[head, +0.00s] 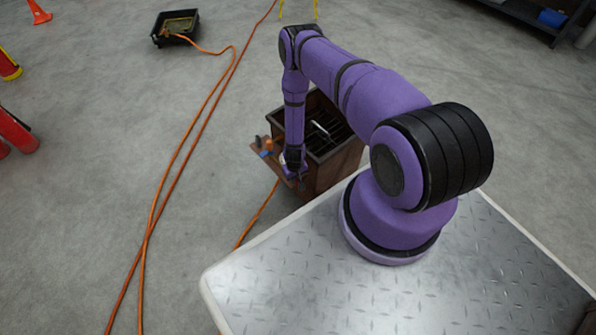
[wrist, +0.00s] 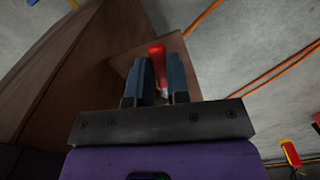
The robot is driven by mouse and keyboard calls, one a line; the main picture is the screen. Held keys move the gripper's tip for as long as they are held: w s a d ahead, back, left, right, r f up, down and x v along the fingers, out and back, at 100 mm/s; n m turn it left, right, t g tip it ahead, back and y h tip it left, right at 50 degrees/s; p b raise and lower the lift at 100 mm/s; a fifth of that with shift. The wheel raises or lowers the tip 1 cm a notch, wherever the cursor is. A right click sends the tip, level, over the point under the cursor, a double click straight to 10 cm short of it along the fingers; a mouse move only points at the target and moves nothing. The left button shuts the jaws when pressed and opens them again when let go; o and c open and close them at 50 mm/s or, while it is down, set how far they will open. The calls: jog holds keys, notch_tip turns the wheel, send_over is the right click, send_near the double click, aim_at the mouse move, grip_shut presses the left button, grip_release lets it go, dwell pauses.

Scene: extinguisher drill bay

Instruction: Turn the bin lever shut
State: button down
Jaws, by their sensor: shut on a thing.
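The bin (head: 338,172) is a brown box with a dark rim and an open top, standing past the plate's far edge. A red lever handle (wrist: 156,54) shows in the wrist view beside a brown board of the bin. My gripper (wrist: 161,76) is shut on the lever, with one dark blue-grey finger on each side of it. In the head view my gripper (head: 296,178) is low at the bin's near left side. The lever cannot be made out there, and its pivot is hidden.
A brown board (head: 262,160) with small orange and blue items juts out at the bin's left. Orange hoses (head: 181,150) run over the floor at left.

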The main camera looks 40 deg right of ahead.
jog(key=a+m, duration=0.1)
jog(key=m, duration=0.2)
jog(key=shift+w+a+m, duration=0.3)
jog(key=shift+a, duration=0.1)
jog(key=shift+w+a+m, duration=0.45)
jog(key=shift+w+m, duration=0.25)
jog(key=shift+m, duration=1.25)
jog(key=shift+w+a+m, duration=0.4)
jog(key=shift+w+m, duration=0.3)
jog(key=shift+m, duration=1.2)
jog(key=shift+w+a+m, duration=0.45)
jog(key=shift+w+m, duration=0.25)
jog(key=shift+m, duration=1.25)
jog(key=c, duration=1.1)
grip_release()
jog(key=shift+r, duration=0.15)
notch_tip(320, 180, up, 11)
jog(key=shift+f, duration=0.2)
